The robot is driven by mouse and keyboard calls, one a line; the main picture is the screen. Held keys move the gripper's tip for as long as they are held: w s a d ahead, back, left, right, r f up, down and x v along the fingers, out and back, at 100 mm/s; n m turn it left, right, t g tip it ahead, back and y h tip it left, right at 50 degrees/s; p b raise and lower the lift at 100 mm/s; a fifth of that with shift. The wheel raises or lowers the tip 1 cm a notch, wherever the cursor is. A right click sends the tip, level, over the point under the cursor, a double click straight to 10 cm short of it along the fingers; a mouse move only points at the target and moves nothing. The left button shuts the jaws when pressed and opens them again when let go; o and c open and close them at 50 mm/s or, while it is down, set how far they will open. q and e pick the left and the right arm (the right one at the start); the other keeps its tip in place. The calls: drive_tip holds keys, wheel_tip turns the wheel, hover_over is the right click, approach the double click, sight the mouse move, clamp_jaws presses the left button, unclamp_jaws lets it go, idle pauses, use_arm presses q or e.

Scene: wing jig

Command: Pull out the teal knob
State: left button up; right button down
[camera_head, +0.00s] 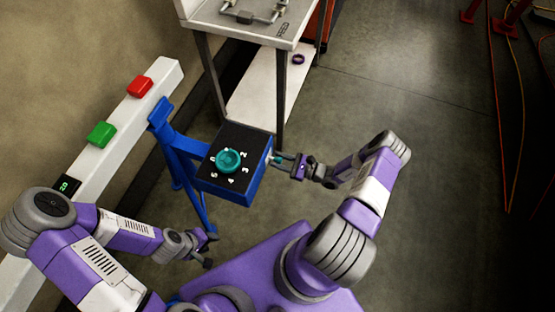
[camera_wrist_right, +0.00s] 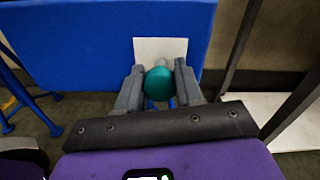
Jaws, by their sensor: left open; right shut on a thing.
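The teal knob (camera_wrist_right: 158,84) is a small round ball in front of a pale plate (camera_wrist_right: 161,48) on the side of a blue box (camera_wrist_right: 90,40). My right gripper (camera_wrist_right: 159,76) is shut on it, one finger on each side. In the head view the knob (camera_head: 277,158) is a small teal spot at the box's right side, partly hidden by the gripper. The same blue box (camera_head: 228,190) carries a larger teal dial (camera_head: 229,160) with numbers on its black top. My left gripper (camera_head: 209,247) is open and empty, low and left of the box.
A blue stand (camera_head: 184,150) supports the box. A pale rail (camera_head: 132,105) to the left carries a green button (camera_head: 101,134) and a red button (camera_head: 140,87). A table (camera_head: 245,28) stands behind.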

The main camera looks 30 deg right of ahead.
drive_tip(key=shift+v, duration=1.2)
drive_tip(key=c, duration=0.7)
unclamp_jaws()
drive_tip(key=shift+c, duration=0.2)
drive_tip(key=v, duration=0.7)
drive_tip(key=shift+s+d, duration=0.25)
drive_tip(key=shift+s, duration=0.05)
